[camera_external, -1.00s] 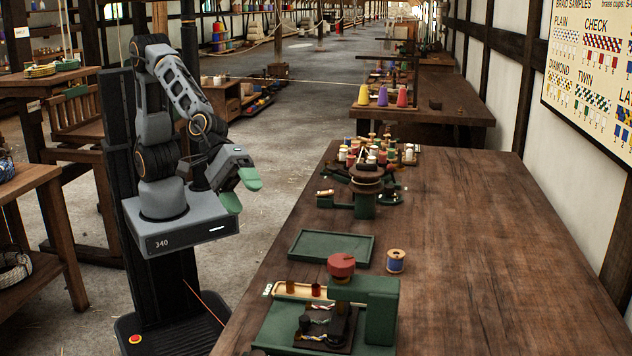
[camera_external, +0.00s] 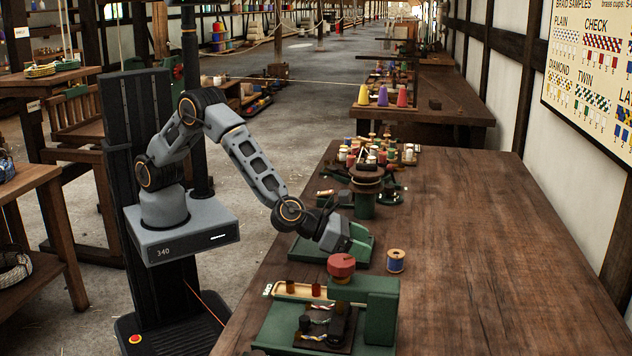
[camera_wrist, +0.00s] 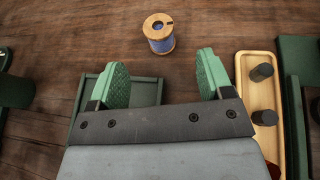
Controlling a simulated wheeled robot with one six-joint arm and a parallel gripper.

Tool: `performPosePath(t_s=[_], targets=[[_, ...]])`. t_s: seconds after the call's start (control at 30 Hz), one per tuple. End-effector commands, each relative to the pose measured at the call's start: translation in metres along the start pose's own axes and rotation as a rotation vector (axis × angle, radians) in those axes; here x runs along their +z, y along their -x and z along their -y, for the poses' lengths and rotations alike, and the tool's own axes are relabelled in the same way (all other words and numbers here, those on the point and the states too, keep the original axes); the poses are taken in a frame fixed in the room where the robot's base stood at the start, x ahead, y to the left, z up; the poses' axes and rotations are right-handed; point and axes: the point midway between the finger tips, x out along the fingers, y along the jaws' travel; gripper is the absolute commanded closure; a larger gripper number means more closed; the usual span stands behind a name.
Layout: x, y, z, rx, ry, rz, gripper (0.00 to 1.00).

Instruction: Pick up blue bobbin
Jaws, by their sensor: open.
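The blue bobbin (camera_external: 396,261) stands upright on the wooden table, just right of the green tray. It has pale wooden ends and blue thread, and it also shows in the wrist view (camera_wrist: 159,34), beyond the fingertips. My gripper (camera_wrist: 164,68) is open and empty, with its two green fingers apart. The bobbin lies ahead of the gap between them, clear of both fingers. In the external view my gripper (camera_external: 351,240) is over the green tray, left of the bobbin, with its fingers partly hidden.
The green tray (camera_external: 366,260) lies under my gripper. A green machine with a red knob (camera_external: 341,265) stands in front of the bobbin. A pale wooden tray with dark pegs (camera_wrist: 241,72) is right of my fingers. The table right of the bobbin is clear.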

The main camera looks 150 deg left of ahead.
Motion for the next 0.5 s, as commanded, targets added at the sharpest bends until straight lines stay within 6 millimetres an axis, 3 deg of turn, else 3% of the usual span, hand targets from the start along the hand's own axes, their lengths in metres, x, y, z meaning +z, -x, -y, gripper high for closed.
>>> performPosePath(t_s=[0.1, 0.37, 0.5], targets=[[0.000, -0.014, 0.000, 0.000, -0.001, -0.001, 0.27], [0.001, -0.028, 0.000, -0.001, -0.002, 0.000, 0.27], [0.000, -0.047, -0.002, -0.001, -0.002, -0.001, 0.27]])
